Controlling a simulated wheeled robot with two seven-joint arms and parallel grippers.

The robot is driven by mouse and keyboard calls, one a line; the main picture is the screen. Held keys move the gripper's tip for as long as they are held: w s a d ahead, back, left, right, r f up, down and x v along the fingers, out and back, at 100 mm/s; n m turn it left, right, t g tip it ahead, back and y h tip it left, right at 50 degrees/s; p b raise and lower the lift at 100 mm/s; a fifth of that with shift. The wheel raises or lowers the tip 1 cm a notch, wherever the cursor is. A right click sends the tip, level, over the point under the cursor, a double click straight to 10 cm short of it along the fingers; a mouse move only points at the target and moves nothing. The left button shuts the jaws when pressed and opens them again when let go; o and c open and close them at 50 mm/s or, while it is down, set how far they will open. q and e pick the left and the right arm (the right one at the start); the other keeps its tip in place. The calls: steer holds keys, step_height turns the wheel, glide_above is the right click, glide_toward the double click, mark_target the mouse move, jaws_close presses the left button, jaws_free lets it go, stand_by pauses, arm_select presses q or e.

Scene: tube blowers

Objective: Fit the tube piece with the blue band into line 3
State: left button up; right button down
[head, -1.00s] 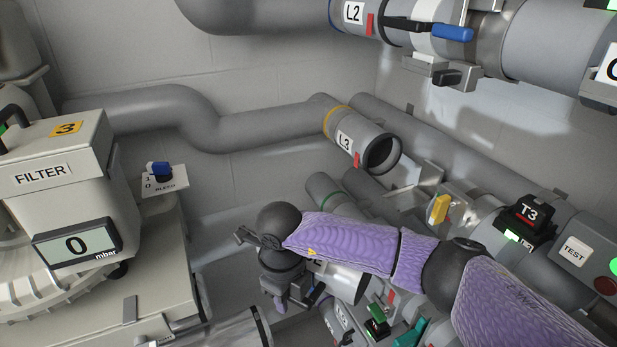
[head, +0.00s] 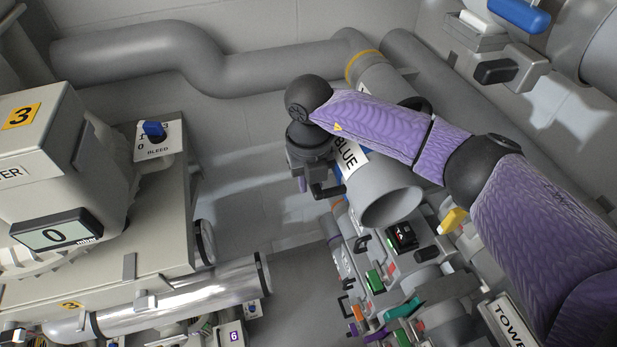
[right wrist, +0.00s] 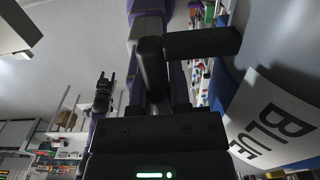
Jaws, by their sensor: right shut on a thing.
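My right gripper (head: 322,188) is shut on a grey tube piece (head: 388,192) labelled BLUE, gripping it at its left side. The piece is tilted, with an open end facing the camera. A bit of its blue band (head: 337,174) shows; the band (right wrist: 226,88) and label are clearer in the right wrist view. The line 3 pipe (head: 376,76), with a yellow-orange band, lies behind my right forearm, which hides its label and most of its dark mouth (head: 416,103). Whether piece and pipe touch is hidden. My left gripper (right wrist: 104,84) appears small in the right wrist view; its jaw state is unclear.
A yellow handle (head: 453,221) and several coloured clamps lie below right. A blue-handled line (head: 520,15) hangs upper right.

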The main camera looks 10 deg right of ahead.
steer(key=d+b, duration=0.1)
steer(key=d, duration=0.4)
steer(key=w+d, duration=0.1)
steer(key=d, duration=0.4)
steer(key=d+b, duration=0.1)
steer(key=d, duration=0.4)
steer(key=shift+w+b, duration=0.15)
steer(key=shift+b, duration=0.15)
steer(key=shift+d+f+b, duration=0.25)
steer(key=shift+f+b, duration=0.7)
steer(key=shift+f, duration=0.3)
steer(key=shift+f, duration=0.25)
steer(key=shift+c, duration=2.4)
jaws_free()
step_height(320, 180, up, 8)
steer(key=shift+a+f+b, duration=0.1)
steer(key=shift+f+b, duration=0.1)
steer(key=shift+b, duration=0.75)
